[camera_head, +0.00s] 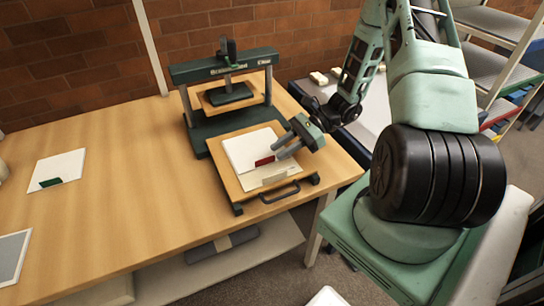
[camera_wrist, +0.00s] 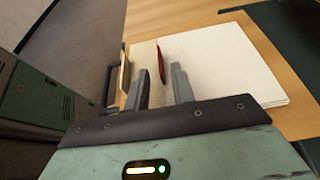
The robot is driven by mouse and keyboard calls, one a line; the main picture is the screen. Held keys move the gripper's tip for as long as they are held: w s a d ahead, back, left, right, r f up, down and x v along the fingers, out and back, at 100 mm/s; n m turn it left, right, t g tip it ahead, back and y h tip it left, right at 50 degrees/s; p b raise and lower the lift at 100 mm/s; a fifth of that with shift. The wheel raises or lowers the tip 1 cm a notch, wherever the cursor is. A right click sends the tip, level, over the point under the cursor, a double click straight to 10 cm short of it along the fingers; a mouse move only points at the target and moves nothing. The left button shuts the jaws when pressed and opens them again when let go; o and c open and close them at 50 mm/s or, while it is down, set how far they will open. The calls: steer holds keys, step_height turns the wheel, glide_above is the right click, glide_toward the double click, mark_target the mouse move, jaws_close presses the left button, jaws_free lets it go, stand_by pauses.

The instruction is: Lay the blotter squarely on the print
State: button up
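A white sheet with a red tab (camera_head: 265,161), seemingly the blotter (camera_head: 245,148), lies on the press's pulled-out wooden board. A cream sheet (camera_head: 252,181), perhaps the print, shows as a strip along its handle side; the rest is covered. In the wrist view the white sheet (camera_wrist: 220,62) lies right of the red tab (camera_wrist: 161,62), with the cream strip (camera_wrist: 143,58) to the left. My gripper (camera_head: 283,153) is low over the board at the tab. In the wrist view its fingers (camera_wrist: 159,72) are apart, with the tab in the gap, and no grip shows.
The dark green press (camera_head: 225,72) stands behind the board (camera_head: 231,186), which has a front handle (camera_head: 280,193). Another white sheet (camera_head: 62,167) with a green tab lies far left, and a grey-blue panel (camera_head: 12,255) lies at the left edge. The table between is clear.

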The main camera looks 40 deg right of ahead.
steer(key=b+v, duration=0.1)
steer(key=v, duration=0.6)
steer(key=shift+d+r, duration=0.15)
steer(key=shift+d, duration=0.2)
steer(key=s+a+r+n+g+h, duration=0.1)
steer(key=a+r+n+g+h, duration=0.25)
steer(key=a+n, duration=0.5)
steer(key=s+a+r+n+g+h, duration=0.15)
steer(key=a+r+n+g, duration=0.3)
steer(key=a, duration=0.65)
steer(key=s+a+r+n+t+h, duration=0.4)
steer(key=s+a+n+h, duration=0.3)
steer(key=s+a+n, duration=0.5)
steer(key=a+r+n, duration=0.1)
steer(key=n, duration=0.3)
steer(key=shift+a+r, duration=0.2)
steer(key=shift+a, duration=0.15)
steer(key=shift+s, duration=0.15)
